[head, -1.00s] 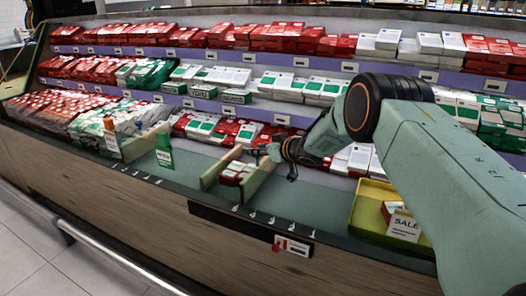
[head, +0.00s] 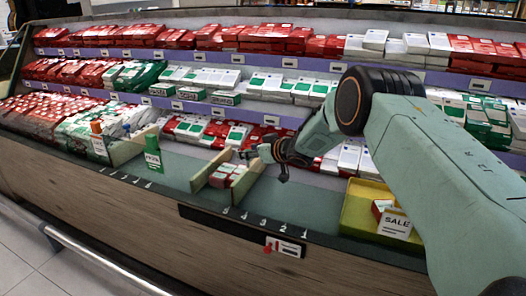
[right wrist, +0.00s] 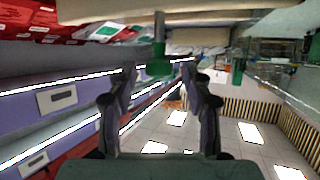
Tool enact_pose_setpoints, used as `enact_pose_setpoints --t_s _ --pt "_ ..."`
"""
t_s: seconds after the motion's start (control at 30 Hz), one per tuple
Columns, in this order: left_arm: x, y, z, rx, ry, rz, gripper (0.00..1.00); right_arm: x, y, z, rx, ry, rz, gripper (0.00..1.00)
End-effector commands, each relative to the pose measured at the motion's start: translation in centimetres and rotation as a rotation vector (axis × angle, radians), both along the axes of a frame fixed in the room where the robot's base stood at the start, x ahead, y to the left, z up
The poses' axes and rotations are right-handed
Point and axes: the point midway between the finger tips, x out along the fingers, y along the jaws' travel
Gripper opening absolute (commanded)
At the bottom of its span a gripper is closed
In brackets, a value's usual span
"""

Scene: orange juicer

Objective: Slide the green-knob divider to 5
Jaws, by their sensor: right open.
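A green knob (right wrist: 159,64) on a thin post stands out from a pale beige board (right wrist: 190,14) in the right wrist view. It lies between the two spread fingers of my right gripper (right wrist: 160,85). In the head view, two beige dividers stand upright at the middle front, a left one (head: 206,171) and a right one (head: 249,181). My right gripper (head: 245,154) is just above them, open, fingers pointing left. The green knob is too small or hidden to make out there. My left gripper is out of view.
Red and white boxes (head: 227,174) lie between the dividers. A green marker (head: 153,155) and an orange-topped marker (head: 97,138) stand to the left. A yellow tray (head: 361,211) with a SALE card is at the right. Bare counter (head: 305,208) lies between dividers and tray.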

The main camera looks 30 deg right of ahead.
Motion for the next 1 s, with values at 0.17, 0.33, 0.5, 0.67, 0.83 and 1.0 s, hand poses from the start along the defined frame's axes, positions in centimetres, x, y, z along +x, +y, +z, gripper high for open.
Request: enact_pose_setpoints --t_s 0.17,0.33,0.5,0.67,0.83,1.0 --pt "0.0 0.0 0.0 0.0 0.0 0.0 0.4 -1.9 -0.7 1.0 0.004 -0.002 -0.002 0.5" --pt "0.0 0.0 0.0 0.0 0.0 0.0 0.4 -4.0 -1.4 1.9 0.005 -0.002 -0.003 0.5" --pt "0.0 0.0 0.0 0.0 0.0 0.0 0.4 -6.2 -2.1 2.9 0.006 -0.003 -0.003 0.5" --pt "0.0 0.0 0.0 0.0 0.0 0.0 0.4 -8.2 -2.7 3.7 0.006 -0.003 -0.002 0.5" --pt "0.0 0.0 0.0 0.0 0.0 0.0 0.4 -9.5 -3.1 4.3 0.002 -0.003 0.001 0.5" --pt "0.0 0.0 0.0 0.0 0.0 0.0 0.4 -9.9 -3.2 4.4 0.002 -0.003 0.002 0.5"
